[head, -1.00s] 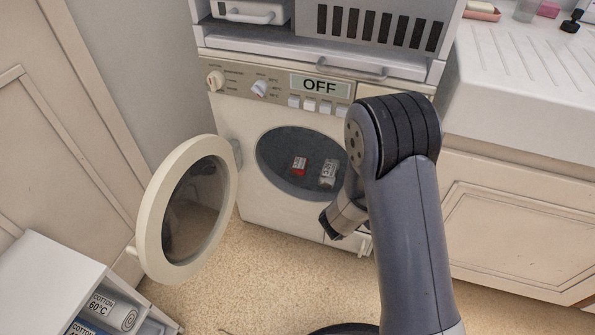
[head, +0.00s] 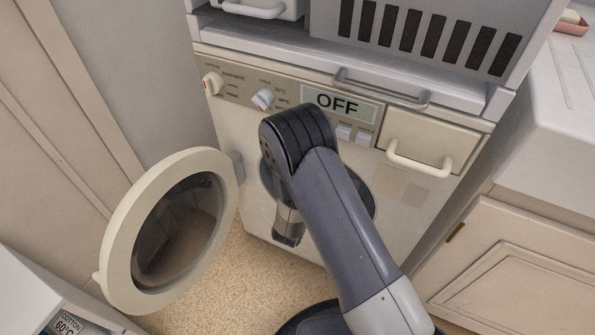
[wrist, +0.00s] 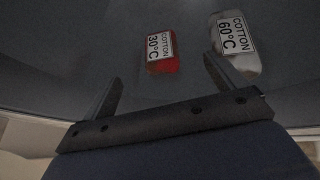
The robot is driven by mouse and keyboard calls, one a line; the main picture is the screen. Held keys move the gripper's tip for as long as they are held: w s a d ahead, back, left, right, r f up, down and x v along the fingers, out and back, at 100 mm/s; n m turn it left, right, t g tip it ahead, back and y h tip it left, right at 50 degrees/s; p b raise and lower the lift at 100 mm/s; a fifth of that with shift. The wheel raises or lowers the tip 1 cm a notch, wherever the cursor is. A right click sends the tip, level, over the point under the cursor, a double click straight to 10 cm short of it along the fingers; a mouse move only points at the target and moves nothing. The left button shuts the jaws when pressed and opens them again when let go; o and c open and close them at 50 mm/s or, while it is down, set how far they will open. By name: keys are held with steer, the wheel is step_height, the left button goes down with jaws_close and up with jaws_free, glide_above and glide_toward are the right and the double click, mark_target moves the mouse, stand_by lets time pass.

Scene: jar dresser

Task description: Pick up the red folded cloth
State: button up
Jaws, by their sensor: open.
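The red folded cloth (wrist: 161,52) lies in the dark drum of the washing machine and carries a white "COTTON 30°C" label. In the wrist view it sits ahead of my gripper (wrist: 160,88), roughly between the lines of its two fingers and apart from them. My gripper is open and empty. In the head view my arm hides most of the drum opening, and the cloth does not show there. My gripper shows only in part in that view, at the drum opening.
A white cloth (wrist: 236,42) labelled "COTTON 60°C" lies just right of the red one. The round washer door (head: 113,238) stands open at the left. The washer's display (head: 338,104) reads OFF. A cabinet (head: 500,262) stands at the right.

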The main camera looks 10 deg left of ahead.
steer(key=b+x, duration=0.1)
steer(key=x, duration=0.5)
steer(key=shift+a+b, duration=0.25)
steer(key=shift+b, duration=0.1)
steer(key=b+x, duration=0.2)
steer(key=x, duration=0.2)
steer(key=shift+d+f, duration=0.1)
steer(key=shift+f, duration=0.2)
steer(key=shift+w+f, duration=0.15)
steer(key=shift+w, duration=0.3)
steer(key=c, duration=1.1)
